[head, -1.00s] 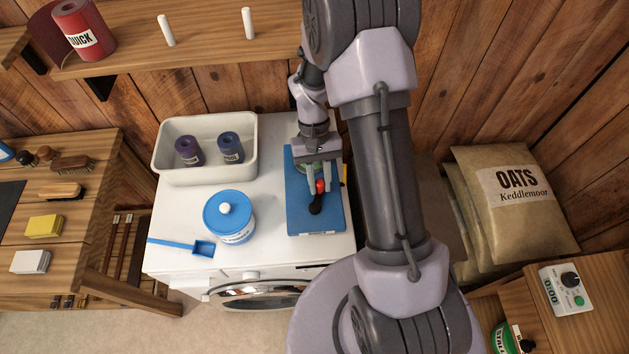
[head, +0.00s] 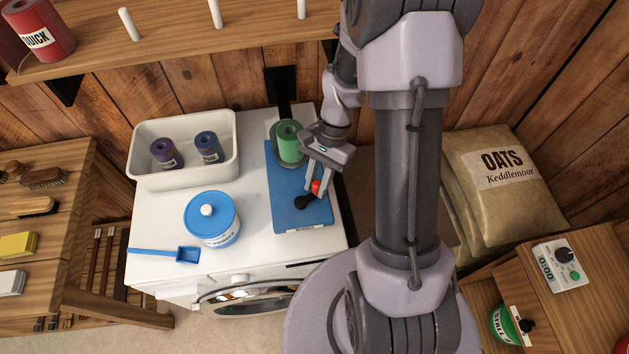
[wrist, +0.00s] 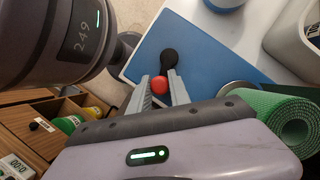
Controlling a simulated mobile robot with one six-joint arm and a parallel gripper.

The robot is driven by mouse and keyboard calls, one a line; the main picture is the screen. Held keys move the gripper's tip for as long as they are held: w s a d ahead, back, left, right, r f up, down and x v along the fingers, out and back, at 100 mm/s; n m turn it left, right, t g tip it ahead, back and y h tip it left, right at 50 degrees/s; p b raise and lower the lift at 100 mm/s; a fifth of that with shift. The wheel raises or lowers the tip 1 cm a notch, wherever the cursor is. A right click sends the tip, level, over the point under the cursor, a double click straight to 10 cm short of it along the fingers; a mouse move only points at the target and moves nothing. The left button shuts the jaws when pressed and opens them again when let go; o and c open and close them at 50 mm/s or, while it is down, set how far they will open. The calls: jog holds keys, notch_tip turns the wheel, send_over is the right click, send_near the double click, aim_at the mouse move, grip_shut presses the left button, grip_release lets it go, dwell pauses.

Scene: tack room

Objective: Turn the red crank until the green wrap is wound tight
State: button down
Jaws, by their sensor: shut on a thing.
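The red crank knob (head: 316,187) sits on the end of a short black crank arm (head: 303,203), on a blue board (head: 290,213). My gripper (head: 316,191) is shut on the red knob. In the wrist view the knob (wrist: 159,85) shows between my two fingers (wrist: 159,88), with the black arm (wrist: 169,58) reaching away from it. The green wrap (head: 289,143) stands as a roll at the back end of the board, left of my gripper. It shows large at the right of the wrist view (wrist: 270,112). How tight its layers are I cannot tell.
The board lies on a white machine (head: 190,253). A blue-lidded tub (head: 211,219), a blue scoop (head: 185,254) and a white bin (head: 180,178) with purple and blue rolls are left. Oats sacks (head: 500,170) and a timer (head: 560,267) are right. A shelf (head: 170,50) overhangs behind.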

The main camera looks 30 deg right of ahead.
jog(key=shift+s+m+t+b, duration=0.3)
jog(key=shift+s+m, duration=0.05)
jog(key=shift+m, duration=0.45)
jog(key=shift+y, duration=0.3)
jog(key=c, duration=1.2)
grip_release()
jog(key=p+v, duration=0.5)
jog(key=v, duration=1.2)
jog(key=shift+r, duration=0.25)
